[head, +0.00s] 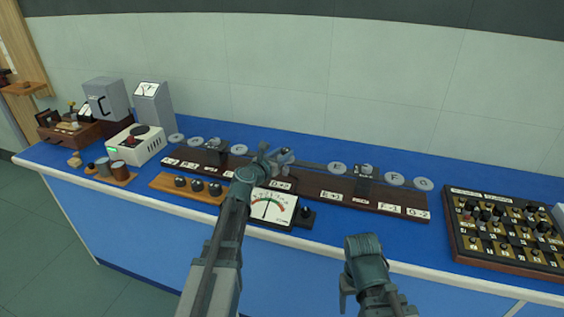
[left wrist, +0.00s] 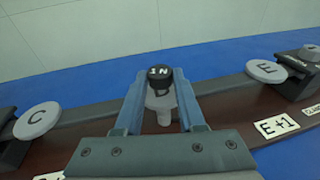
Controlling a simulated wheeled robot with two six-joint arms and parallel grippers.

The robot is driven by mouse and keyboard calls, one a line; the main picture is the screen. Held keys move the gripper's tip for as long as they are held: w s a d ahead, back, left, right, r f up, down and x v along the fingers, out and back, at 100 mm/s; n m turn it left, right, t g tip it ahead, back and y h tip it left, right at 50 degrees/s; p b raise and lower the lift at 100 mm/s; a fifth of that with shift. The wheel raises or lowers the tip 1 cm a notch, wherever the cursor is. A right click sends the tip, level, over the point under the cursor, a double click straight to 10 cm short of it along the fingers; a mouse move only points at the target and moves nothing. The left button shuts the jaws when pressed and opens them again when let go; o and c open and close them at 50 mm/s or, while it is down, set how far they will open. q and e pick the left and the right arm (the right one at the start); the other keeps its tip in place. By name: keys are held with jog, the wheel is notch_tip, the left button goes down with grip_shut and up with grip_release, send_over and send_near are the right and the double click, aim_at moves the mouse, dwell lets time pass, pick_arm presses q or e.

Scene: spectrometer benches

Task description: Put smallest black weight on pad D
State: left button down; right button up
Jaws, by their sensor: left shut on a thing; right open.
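A small black weight marked "1 N" (left wrist: 160,70) is between the fingers of my left gripper (left wrist: 160,92), which is shut on it. Pad D (left wrist: 163,93) shows partly under the weight in the left wrist view, its letter between the fingers. I cannot tell whether the weight touches it. In the head view my left gripper (head: 272,158) is over the middle of the dark rail and hides most of pad D. Several other black weights (head: 197,186) stand on a wooden block. My right gripper (head: 362,258) is open and empty at the bench's front edge.
Pad C (left wrist: 37,120) and pad E (left wrist: 266,70) flank the held weight. A dial meter (head: 273,209) stands in front of the rail. A board of knobs (head: 510,235) lies at right, and a white balance (head: 137,145) at left. Blue bench top is free behind the rail.

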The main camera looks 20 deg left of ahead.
pick_arm(q)
jog(key=shift+f, duration=0.7)
jog(key=shift+r, duration=0.15)
pick_arm(e)
jog(key=shift+a+f, duration=0.1)
jog(key=shift+f, duration=0.45)
jog(key=shift+f, duration=0.1)
pick_arm(q)
jog(key=c, duration=1)
grip_release()
jog(key=shift+f+b, duration=0.2)
jog(key=shift+b, duration=0.1)
jog(key=o, duration=0.5)
